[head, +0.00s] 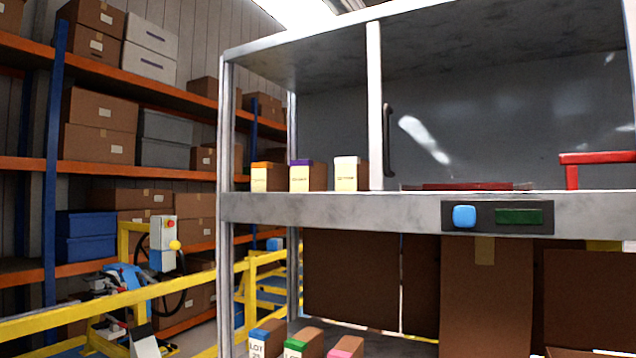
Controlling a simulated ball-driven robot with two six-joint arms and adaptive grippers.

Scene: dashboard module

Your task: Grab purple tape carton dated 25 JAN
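A carton with purple tape (308,177) stands on the upper grey shelf, left of the white door post. Its pale front label bears print too small to read. An orange-taped carton (267,177) stands to its left and a white-taped carton (345,174) to its right. Below, cartons with blue tape (266,338), green tape (303,341) and pink tape (346,346) are partly cut off by the bottom edge. The blue one's label reads LOT with a number under it. Neither of my grippers is in view.
A glass door with a dark handle (388,142) covers the right of the upper shelf. A panel (498,217) with a blue button and green display is on the shelf edge. Red bars (597,158) are at right. Yellow railings (120,303) and loaded racks stand at left.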

